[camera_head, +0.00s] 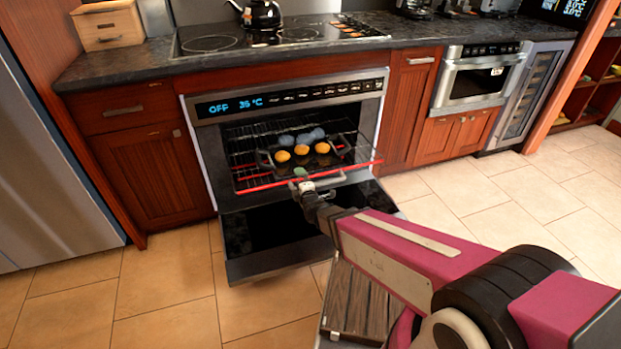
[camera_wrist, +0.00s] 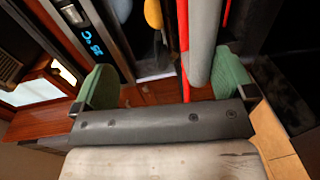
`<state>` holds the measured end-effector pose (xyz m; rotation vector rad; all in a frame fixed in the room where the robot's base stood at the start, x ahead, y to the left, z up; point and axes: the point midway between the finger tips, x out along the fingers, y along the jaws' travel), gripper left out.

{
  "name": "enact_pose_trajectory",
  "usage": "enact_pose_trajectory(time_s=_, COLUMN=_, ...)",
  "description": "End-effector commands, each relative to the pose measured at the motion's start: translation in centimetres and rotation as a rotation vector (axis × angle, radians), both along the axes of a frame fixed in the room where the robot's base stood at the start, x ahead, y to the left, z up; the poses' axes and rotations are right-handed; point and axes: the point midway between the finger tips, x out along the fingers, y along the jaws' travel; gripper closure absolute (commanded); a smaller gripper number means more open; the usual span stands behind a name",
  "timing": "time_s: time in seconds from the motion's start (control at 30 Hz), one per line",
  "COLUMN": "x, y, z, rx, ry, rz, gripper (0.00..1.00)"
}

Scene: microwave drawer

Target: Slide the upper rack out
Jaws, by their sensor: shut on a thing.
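The oven (camera_head: 285,95) has its door (camera_head: 262,240) folded down and its display lit. The upper rack (camera_head: 362,165), with a red front edge, appears to stick out a little past the opening. My gripper (camera_head: 303,185) is at the middle of this edge, above the open door. In the wrist view the green fingertips (camera_wrist: 165,85) lie either side of the red edge (camera_wrist: 183,45) and a grey bar (camera_wrist: 200,45). The gripper is shut on the rack's front; the exact contact is hard to see.
A dark tray with orange and blue-grey round items (camera_head: 302,150) rests on the rack. Cabinets (camera_head: 150,165) flank the oven, and a fridge (camera_head: 45,160) stands at the left. The tiled floor (camera_head: 470,210) is clear at right.

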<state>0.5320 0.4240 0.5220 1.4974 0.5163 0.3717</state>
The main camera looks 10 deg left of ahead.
Motion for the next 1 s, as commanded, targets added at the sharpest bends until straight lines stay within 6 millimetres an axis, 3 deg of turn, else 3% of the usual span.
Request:
enact_pose_trajectory(time_s=0.03, x=-2.7, y=-0.5, z=7.5, rx=0.163, ry=-0.252, rz=-0.007, gripper=0.19)
enact_pose_trajectory(time_s=0.13, x=-3.5, y=-0.1, z=8.0, rx=0.162, ry=-0.253, rz=-0.008, gripper=0.19)
enact_pose_trajectory(time_s=0.17, x=-3.7, y=0.0, z=8.1, rx=0.161, ry=-0.252, rz=-0.008, gripper=0.25)
enact_pose_trajectory(time_s=0.2, x=-3.8, y=0.0, z=8.1, rx=0.161, ry=-0.252, rz=-0.01, gripper=0.54)
enact_pose_trajectory(time_s=0.8, x=-3.2, y=0.3, z=7.3, rx=0.153, ry=-0.239, rz=-0.019, gripper=0.54)
enact_pose_trajectory(time_s=1.0, x=-1.2, y=-1.7, z=6.8, rx=0.176, ry=-0.1, rz=-0.039, gripper=0.54)
